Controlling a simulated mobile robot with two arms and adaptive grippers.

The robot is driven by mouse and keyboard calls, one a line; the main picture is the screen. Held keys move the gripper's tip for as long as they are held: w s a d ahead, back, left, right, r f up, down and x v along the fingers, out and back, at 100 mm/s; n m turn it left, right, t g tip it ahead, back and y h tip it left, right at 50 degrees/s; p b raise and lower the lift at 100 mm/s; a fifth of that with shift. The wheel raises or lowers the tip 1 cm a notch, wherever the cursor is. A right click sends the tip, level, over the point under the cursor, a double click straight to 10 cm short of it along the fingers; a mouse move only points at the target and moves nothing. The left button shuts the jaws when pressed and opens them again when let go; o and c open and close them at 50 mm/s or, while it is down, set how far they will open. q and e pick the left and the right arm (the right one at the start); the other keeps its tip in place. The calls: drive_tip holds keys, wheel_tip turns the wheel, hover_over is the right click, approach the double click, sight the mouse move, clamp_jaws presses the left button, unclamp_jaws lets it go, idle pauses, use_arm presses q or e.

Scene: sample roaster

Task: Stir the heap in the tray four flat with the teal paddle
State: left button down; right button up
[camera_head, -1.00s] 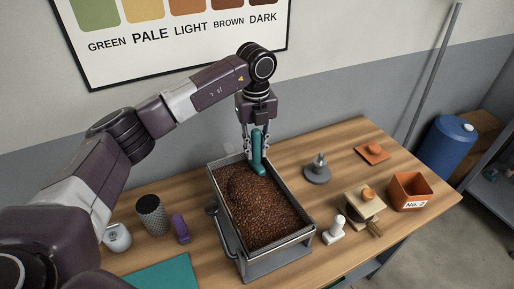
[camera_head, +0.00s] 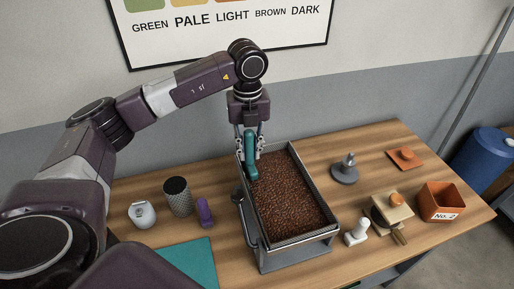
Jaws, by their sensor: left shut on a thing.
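The tray (camera_head: 324,229) is a grey metal box on a stand on the wooden table, filled with brown beans (camera_head: 290,195). The beans look mostly level across the tray, with no clear mound. My left gripper (camera_head: 250,150) points down over the tray's far left corner. It is shut on the teal paddle (camera_head: 251,158), which stands upright with its lower end at the beans by the left wall. How deep the paddle reaches is hard to tell. My right gripper is not in view.
Left of the tray stand a dark mesh cylinder (camera_head: 178,196), a purple object (camera_head: 204,211), a white device (camera_head: 142,214) and a teal mat (camera_head: 192,262). To the right are a grey weighted stand (camera_head: 345,170), a white knobbed piece (camera_head: 357,232), a wooden block (camera_head: 390,211) and an orange bin (camera_head: 441,201).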

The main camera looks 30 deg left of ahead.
use_arm(q)
drive_tip(key=shift+w+d, duration=0.15)
drive_tip(key=w+d, duration=0.3)
drive_tip(key=w, duration=0.1)
drive_tip(key=w+d, duration=0.4)
drive_tip(key=shift+w+d, duration=0.1)
drive_tip(key=shift+d, duration=0.05)
idle(0.3)
wheel_tip(320, 180, up, 6)
drive_tip(key=p, duration=0.4)
idle(0.3)
